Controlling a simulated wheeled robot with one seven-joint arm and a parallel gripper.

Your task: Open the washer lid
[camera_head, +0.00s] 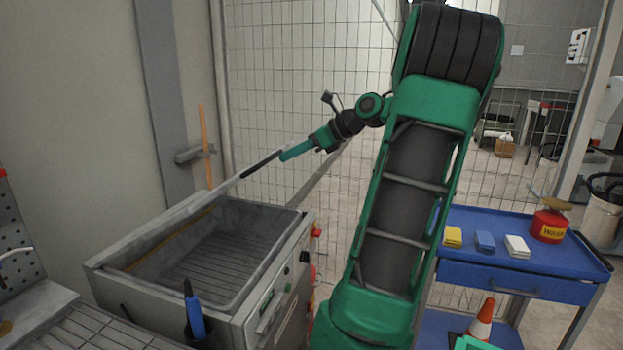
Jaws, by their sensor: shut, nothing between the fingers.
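The washer (255,318) is a grey metal box at lower left. Its dark basin (215,250) with a slatted bottom shows uncovered from above. A long, thin grey piece, which looks like the washer lid (190,207) seen nearly edge-on, rises from the left rim toward the upper right. A dark section (260,165) lies at its upper end. My gripper (290,154) is beside that end, above the back right of the washer. It looks shut and empty. Whether it touches the lid cannot be told.
A blue cart (530,262) with a red can (549,226) and several small blocks stands at right. An orange cone (482,320) is below its top. A wire fence (290,90) is behind. A blue-handled tool (195,317) sits at the washer's front.

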